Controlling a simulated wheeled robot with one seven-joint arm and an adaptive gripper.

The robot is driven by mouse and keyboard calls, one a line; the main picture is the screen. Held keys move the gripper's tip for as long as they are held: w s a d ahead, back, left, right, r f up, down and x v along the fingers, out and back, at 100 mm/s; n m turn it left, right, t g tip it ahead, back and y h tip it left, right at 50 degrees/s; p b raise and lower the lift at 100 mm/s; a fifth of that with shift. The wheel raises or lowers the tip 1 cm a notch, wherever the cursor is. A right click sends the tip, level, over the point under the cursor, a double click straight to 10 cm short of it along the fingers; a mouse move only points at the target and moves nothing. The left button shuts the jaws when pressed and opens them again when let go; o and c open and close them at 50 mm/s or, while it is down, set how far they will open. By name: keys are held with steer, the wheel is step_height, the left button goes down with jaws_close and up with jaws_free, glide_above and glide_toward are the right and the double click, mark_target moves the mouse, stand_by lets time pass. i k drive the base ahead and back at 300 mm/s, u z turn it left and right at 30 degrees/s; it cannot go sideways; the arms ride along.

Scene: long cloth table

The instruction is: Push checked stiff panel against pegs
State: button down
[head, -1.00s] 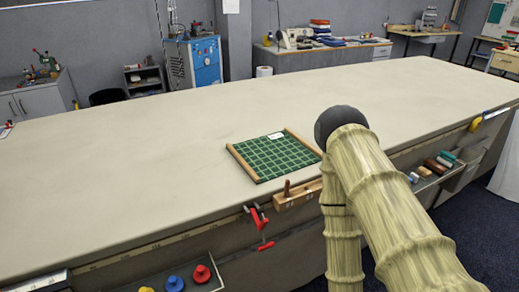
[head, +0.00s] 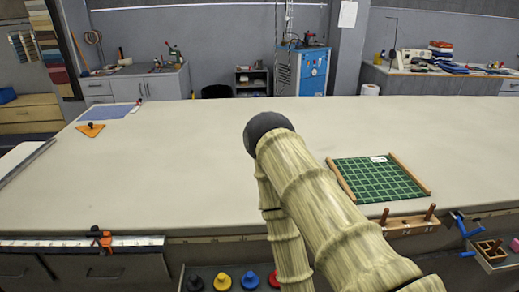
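A green checked panel (head: 372,184) lies flat on the table, right of centre, with a small white label at its far edge. A wooden strip runs along its left side and another along its right side. A wooden block with two upright pegs (head: 410,225) sits at the table's front edge, just in front of the panel; a gap seems to lie between them. My arm, in a pale ribbed sleeve, crosses the middle of the view and stands left of the panel. My gripper is not in view.
The long cloth table (head: 190,175) is clear left of my arm and behind the panel. A blue sheet (head: 105,112) and an orange triangle (head: 91,130) lie at its far left. An orange clamp (head: 102,240) and a blue clamp (head: 466,226) grip the front edge.

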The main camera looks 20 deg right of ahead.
mark_target(381, 178)
steer(key=u, duration=1.8)
steer(key=k, duration=1.65)
steer(key=z, duration=1.8)
